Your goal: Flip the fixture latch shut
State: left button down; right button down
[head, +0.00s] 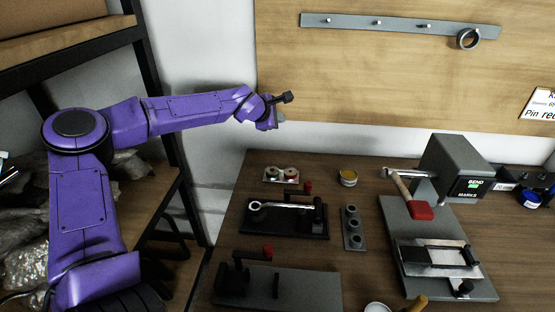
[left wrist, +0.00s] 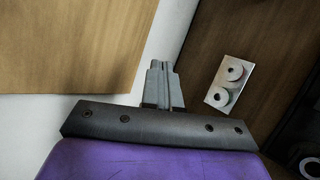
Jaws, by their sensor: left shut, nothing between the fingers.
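Two dark fixtures with red-knobbed levers lie on the bench in the head view; I cannot tell which one the task means. The front grey fixture (head: 312,285) has a black lever with a red knob (head: 267,251) pointing right, beside a short upright post (head: 276,285). My left gripper (head: 274,117) is in the air above the bench's back left corner, apart from both fixtures. Its fingers (left wrist: 163,75) are shut and empty. My right gripper is not in view.
A plate with two rings (head: 281,174) lies behind the fixtures; it also shows in the left wrist view (left wrist: 229,85). A shelf (head: 70,40) is at left.

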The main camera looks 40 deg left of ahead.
pick_arm(q)
jog(key=w+d+r+m+t+h+p, duration=0.2)
jog(key=w+d+r+m+t+h, duration=0.1)
jog(key=w+d+r+m+h, duration=0.55)
jog(key=s+d+f+m+g+h, duration=0.2)
jog(key=s+d+f+m+g, duration=0.2)
jog(key=s+f+m+g, duration=0.3)
jog(key=s+a+f+m+g+y+p, duration=0.1)
jog(key=s+a+m+g+y, duration=0.1)
jog(key=s+a+g+y, duration=0.1)
jog(key=s+a+f+m+g+y+p, duration=0.1)
jog(key=s+a+g+y, duration=0.3)
jog(key=s+g, duration=0.4)
jog(key=shift+s+a+f+m+y, duration=0.35)
jog(key=shift+s+m+y, duration=0.2)
jog(key=shift+s+m, duration=0.35)
